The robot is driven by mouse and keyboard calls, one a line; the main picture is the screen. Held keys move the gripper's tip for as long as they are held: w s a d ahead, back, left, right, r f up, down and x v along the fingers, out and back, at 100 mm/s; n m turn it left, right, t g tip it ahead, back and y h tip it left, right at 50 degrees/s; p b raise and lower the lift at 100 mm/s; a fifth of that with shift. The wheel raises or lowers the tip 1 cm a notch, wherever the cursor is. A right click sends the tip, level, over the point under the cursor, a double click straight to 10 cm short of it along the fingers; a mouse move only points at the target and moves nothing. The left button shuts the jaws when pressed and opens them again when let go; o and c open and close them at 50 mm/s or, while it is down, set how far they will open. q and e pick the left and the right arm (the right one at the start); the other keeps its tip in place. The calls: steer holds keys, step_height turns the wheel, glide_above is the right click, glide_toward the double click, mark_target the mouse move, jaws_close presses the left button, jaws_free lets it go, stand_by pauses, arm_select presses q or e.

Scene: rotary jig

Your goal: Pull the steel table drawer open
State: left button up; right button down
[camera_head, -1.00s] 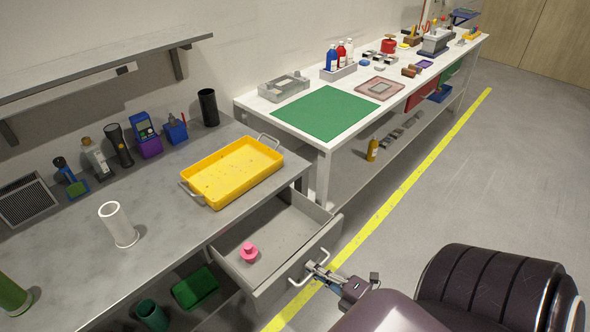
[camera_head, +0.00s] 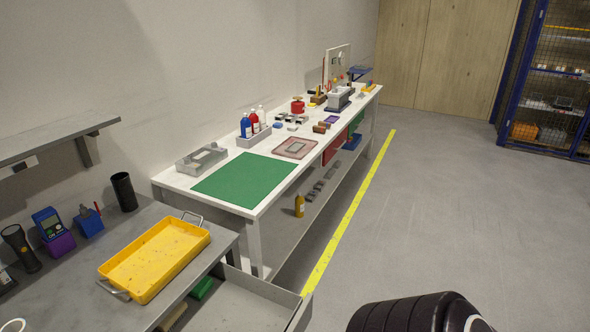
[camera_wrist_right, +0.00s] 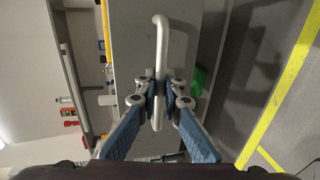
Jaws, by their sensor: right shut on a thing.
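The steel table (camera_head: 60,290) is at the lower left of the head view. Its grey drawer (camera_head: 250,300) stands pulled out from under the top, cut off by the bottom edge. A green block (camera_head: 201,288) and a brownish piece (camera_head: 172,317) show in it, close to the table's edge. In the right wrist view the drawer's front panel (camera_wrist_right: 130,50) carries a pale bar handle (camera_wrist_right: 161,50). My right gripper (camera_wrist_right: 157,102) is shut around this bar near one end. My left gripper is in neither view.
A yellow tray (camera_head: 155,262) stands on the steel table near the drawer side. A white bench (camera_head: 225,207) with a green mat (camera_head: 245,180) stands beyond the table. Open floor (camera_head: 440,210) lies to the right, past a yellow line (camera_head: 345,225).

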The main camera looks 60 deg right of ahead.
steer(key=c, duration=2.3)
jaws_free()
steer(key=shift+c, duration=0.2)
steer(key=v, duration=1.2)
steer(key=shift+f, duration=0.15)
steer(key=s+a+f+m+g+h, duration=0.1)
steer(key=a+f+m+g, duration=0.3)
steer(key=f, duration=0.7)
steer(key=a+f+m+g+h, duration=0.15)
steer(key=f+m, duration=0.35)
steer(key=f, duration=0.6)
steer(key=s+a+f+m+g, duration=0.3)
steer(key=a+f+g, duration=0.1)
steer(key=a+f, duration=0.2)
steer(key=s+a+f+m+g+y, duration=0.1)
steer(key=s+a+f+m+g, duration=0.3)
steer(key=a+f+g, duration=0.1)
step_height(320, 180, down, 2)
steer(key=shift+a+f, duration=0.25)
steer(key=shift+a, duration=0.2)
